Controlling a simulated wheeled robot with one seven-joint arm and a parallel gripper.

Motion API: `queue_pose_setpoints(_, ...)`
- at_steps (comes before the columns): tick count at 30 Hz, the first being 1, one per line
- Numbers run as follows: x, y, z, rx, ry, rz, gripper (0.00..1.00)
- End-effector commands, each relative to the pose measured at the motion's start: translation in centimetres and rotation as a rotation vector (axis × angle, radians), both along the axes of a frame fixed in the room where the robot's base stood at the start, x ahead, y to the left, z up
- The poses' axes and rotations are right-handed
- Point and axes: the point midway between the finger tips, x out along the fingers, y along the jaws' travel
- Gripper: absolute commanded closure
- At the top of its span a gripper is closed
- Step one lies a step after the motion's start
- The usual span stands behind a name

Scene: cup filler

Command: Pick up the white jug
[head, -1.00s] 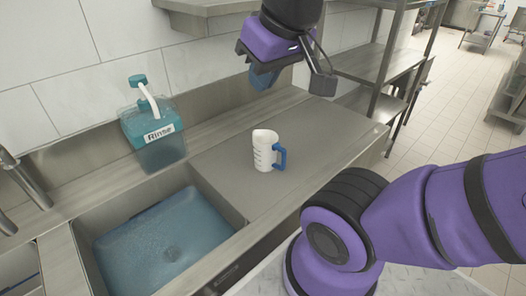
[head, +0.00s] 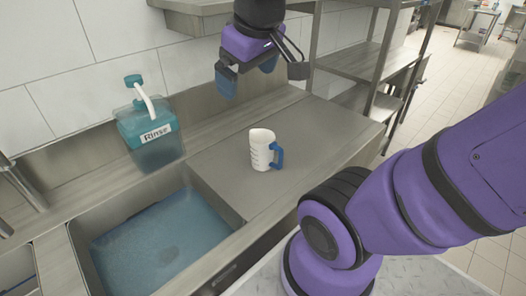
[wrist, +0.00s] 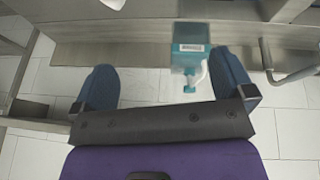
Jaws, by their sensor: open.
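The white jug (head: 262,149) stands upright on the steel counter, right of the sink, in the head view. It has a blue handle (head: 277,156) on its right side and dark marks on its front. My gripper (head: 247,84) is above and behind the jug, apart from it, with its blue fingers pointing down. In the wrist view my gripper (wrist: 166,85) is open and empty, its two blue fingers spread wide. A small white shape (wrist: 113,3) at the top edge of the wrist view may be part of the jug; I cannot tell.
A teal Rinse dispenser (head: 148,130) with a white spout stands behind the sink (head: 160,235), which holds bluish water. The dispenser also shows in the wrist view (wrist: 188,47). A tiled wall and a shelf (head: 200,8) are behind. The counter (head: 230,178) around the jug is clear.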

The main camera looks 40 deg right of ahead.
Motion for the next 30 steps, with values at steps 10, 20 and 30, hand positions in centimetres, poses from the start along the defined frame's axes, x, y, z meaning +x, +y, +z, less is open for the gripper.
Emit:
queue_pose_setpoints(10,5.8,-4.0,-4.0,-0.104,0.15,0.152,0.0)
queue_pose_setpoints(20,10.0,-8.6,-9.3,-0.13,0.277,0.325,0.0)
queue_pose_setpoints(30,12.8,-13.7,-16.0,-0.093,0.364,0.519,0.0)
